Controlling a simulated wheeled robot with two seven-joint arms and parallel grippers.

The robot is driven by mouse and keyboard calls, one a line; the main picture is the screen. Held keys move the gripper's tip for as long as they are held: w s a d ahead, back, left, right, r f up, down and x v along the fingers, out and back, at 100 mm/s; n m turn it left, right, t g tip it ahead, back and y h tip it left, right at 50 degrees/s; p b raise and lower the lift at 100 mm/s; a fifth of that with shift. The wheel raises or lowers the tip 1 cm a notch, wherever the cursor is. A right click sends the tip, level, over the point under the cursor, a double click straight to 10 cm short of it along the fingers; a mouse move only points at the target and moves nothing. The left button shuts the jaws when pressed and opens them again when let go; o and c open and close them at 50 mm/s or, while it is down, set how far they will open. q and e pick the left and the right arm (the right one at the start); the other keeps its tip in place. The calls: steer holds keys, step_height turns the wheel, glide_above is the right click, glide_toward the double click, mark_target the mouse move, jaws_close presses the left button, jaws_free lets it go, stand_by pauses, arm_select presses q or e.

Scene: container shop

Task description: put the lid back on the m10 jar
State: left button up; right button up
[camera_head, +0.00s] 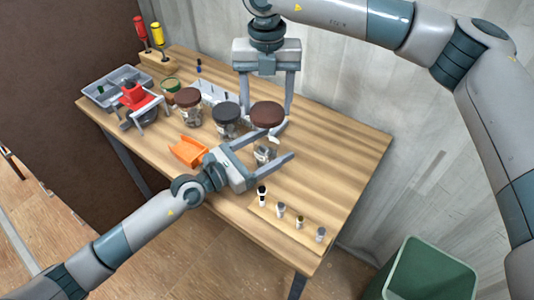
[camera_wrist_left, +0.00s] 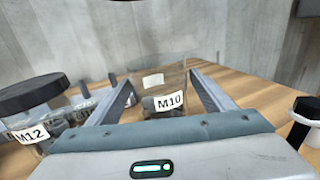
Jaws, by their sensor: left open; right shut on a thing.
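The M10 jar (camera_head: 264,154) is a clear, open-topped jar with some contents low down. In the left wrist view the M10 jar (camera_wrist_left: 163,78) stands upright between my left fingers. My left gripper (camera_head: 289,139) is open, with one finger on each side of the jar; whether they touch it I cannot tell. My right gripper (camera_head: 268,112) points down and is shut on a brown round lid (camera_head: 267,117), held above the jar and apart from it. Only a dark edge at the top of the left wrist view (camera_wrist_left: 125,1) may be this lid.
A black-lidded jar (camera_head: 226,114), labelled M12 in the left wrist view (camera_wrist_left: 32,105), and a brown-lidded jar (camera_head: 188,99) stand left. An orange scoop (camera_head: 188,151) lies in front. A strip with several small pieces (camera_head: 290,227) lies near the front edge. The right tabletop is clear.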

arm_select(q)
steer(key=shift+x, duration=1.45)
steer(key=shift+c, duration=0.3)
steer(key=c, duration=1.5)
arm_select(e)
steer(key=shift+f, duration=2.5)
